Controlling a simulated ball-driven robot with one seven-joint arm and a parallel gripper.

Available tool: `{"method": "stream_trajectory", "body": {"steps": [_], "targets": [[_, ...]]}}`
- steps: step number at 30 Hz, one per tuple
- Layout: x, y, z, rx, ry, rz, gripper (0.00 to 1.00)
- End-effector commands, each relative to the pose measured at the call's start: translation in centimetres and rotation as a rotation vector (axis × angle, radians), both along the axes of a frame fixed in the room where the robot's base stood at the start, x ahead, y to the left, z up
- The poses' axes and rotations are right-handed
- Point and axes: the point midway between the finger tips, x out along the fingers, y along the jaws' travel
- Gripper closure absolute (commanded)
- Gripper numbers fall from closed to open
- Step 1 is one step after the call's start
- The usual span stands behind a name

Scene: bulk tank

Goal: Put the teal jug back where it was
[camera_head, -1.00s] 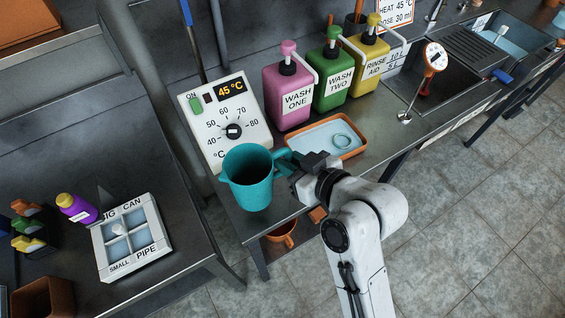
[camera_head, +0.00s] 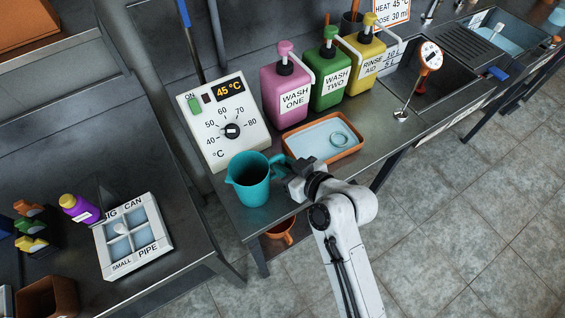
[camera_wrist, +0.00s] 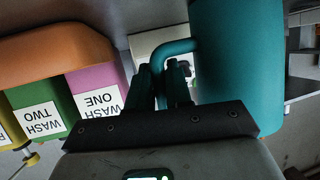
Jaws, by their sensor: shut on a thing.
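The teal jug (camera_head: 248,180) is upright at the front left end of the steel counter, just in front of the white heater box. Its handle points right toward my gripper (camera_head: 290,170). My gripper is shut on the handle from the right. In the wrist view the jug (camera_wrist: 238,60) fills the upper right, and my gripper's dark fingers (camera_wrist: 165,85) close around its handle. Whether the jug's base touches the counter is hard to tell.
The white heater box (camera_head: 225,125) reads 45 °C behind the jug. An orange-rimmed tray (camera_head: 350,152) with a teal ring lies to the right. Pink (camera_head: 288,95), green (camera_head: 330,85) and yellow (camera_head: 363,72) pump bottles stand behind. A divided white box (camera_head: 160,262) sits on the left table, across a gap.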

Motion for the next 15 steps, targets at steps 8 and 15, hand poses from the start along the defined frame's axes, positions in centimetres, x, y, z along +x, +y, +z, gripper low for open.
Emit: {"method": "stream_trajectory", "body": {"steps": [8,15], "targets": [[-0.01,0.01,-0.22,0.0,0.0,0.0,0.64],[-0.01,0.0,-0.2,0.0,0.0,0.0,0.55]]}}
